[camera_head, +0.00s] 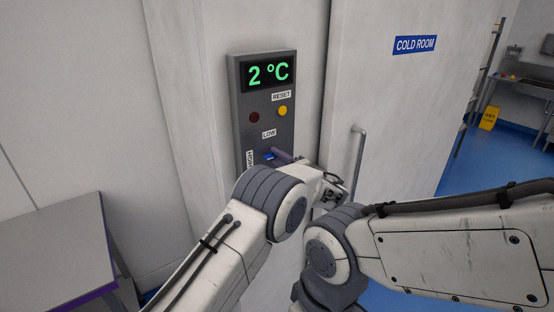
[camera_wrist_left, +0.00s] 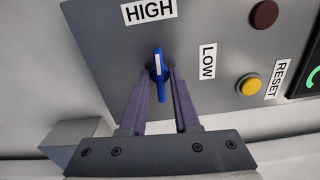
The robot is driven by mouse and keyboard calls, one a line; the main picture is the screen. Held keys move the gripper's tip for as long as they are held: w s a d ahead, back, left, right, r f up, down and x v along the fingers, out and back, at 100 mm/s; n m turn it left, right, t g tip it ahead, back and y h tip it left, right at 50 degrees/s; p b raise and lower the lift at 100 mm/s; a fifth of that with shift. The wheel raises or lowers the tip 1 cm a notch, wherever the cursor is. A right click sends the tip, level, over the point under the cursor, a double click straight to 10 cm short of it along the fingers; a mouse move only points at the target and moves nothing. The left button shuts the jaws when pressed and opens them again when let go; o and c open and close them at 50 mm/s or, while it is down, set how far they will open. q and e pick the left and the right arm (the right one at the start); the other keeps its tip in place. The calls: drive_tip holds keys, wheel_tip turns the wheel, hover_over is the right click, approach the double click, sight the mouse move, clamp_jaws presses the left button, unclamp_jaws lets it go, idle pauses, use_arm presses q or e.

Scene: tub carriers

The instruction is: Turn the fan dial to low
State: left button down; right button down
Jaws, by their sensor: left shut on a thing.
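The fan dial is a blue knob with a white mark, on a grey control panel (camera_head: 236,120). In the left wrist view the dial (camera_wrist_left: 159,68) stands between the fingers, its white mark pointing at the HIGH label (camera_wrist_left: 149,11). The LOW label (camera_wrist_left: 208,62) is to its right there. In the head view the dial (camera_head: 267,156) is partly hidden by a finger, with the LOW label (camera_head: 269,133) above it and HIGH to its left. My left gripper (camera_head: 277,156) is shut on the dial. My right gripper is not in view.
Above the dial are a dark red lamp (camera_head: 254,117), a yellow RESET button (camera_head: 283,111) and a display (camera_head: 268,73) reading 2 °C. The COLD ROOM door (camera_head: 395,100) with its handle (camera_head: 357,160) is to the right. A grey table (camera_head: 55,255) stands at the left.

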use_arm(q)
drive_tip(key=m+b, duration=0.6)
drive_tip(key=m, duration=0.2)
drive_tip(key=shift+a+f+m, duration=0.1)
drive_tip(key=shift+m, duration=0.2)
drive_tip(key=m, duration=0.2)
drive_tip(key=shift+m, duration=0.4)
drive_tip(key=m+p, duration=0.1)
drive_tip(key=m, duration=0.4)
drive_tip(key=shift+m, duration=0.3)
drive_tip(key=shift+r, duration=0.2)
drive_tip(key=c, duration=0.6)
unclamp_jaws()
drive_tip(key=shift+c, duration=0.2)
